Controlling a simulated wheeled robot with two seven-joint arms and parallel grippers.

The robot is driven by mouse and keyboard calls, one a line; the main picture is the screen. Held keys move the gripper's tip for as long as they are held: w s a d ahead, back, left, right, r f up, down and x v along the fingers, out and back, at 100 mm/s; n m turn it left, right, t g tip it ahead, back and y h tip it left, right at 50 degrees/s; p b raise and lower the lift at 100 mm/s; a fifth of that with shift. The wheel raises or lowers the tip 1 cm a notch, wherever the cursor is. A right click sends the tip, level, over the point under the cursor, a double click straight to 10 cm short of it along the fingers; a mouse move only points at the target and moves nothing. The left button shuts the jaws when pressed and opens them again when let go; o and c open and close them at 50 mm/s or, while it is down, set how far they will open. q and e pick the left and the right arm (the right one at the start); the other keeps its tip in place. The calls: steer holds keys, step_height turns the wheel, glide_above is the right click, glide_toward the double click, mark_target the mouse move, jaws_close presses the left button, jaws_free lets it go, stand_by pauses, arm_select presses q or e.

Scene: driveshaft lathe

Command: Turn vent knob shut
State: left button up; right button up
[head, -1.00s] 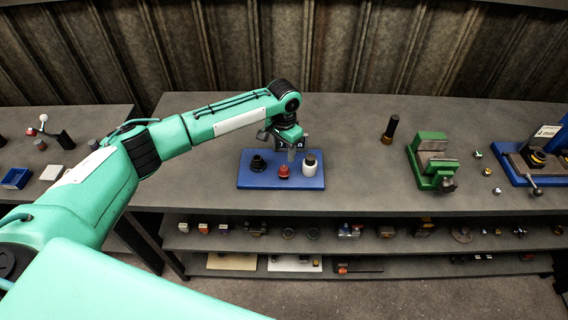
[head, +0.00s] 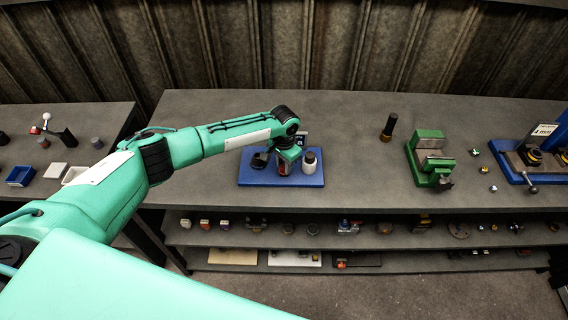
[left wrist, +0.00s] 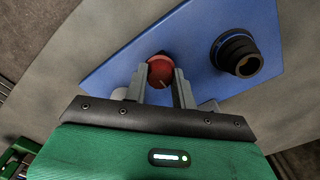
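The red knob (left wrist: 160,72) sits on the blue plate (left wrist: 110,62) on the bench, between a black ringed fitting (left wrist: 238,55) and a white dark-topped bottle (head: 309,163). The plate also shows in the head view (head: 252,180), where my left gripper (head: 285,168) mostly covers the red knob. In the left wrist view my left gripper (left wrist: 161,76) is open, with one finger on each side of the red knob. I cannot tell whether the fingers touch it. My right gripper is not in view.
A dark cylinder (head: 389,127) and a green vise (head: 430,158) stand to the right. The bench between the plate and the vise is clear. A shelf with small parts runs below.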

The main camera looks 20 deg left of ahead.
arm_select(q)
steer(key=shift+c, duration=1.2)
steer(key=shift+m, duration=0.3)
steer(key=m, duration=0.4)
steer(key=shift+b, duration=0.35)
steer(key=m, duration=0.4)
steer(key=shift+b, duration=0.3)
steer(key=m+b, duration=0.1)
steer(key=m, duration=0.4)
steer(key=shift+w+m+b, duration=0.1)
steer(key=shift+m+b, duration=0.2)
steer(key=shift+m, duration=1.8)
steer(key=shift+r, duration=0.1)
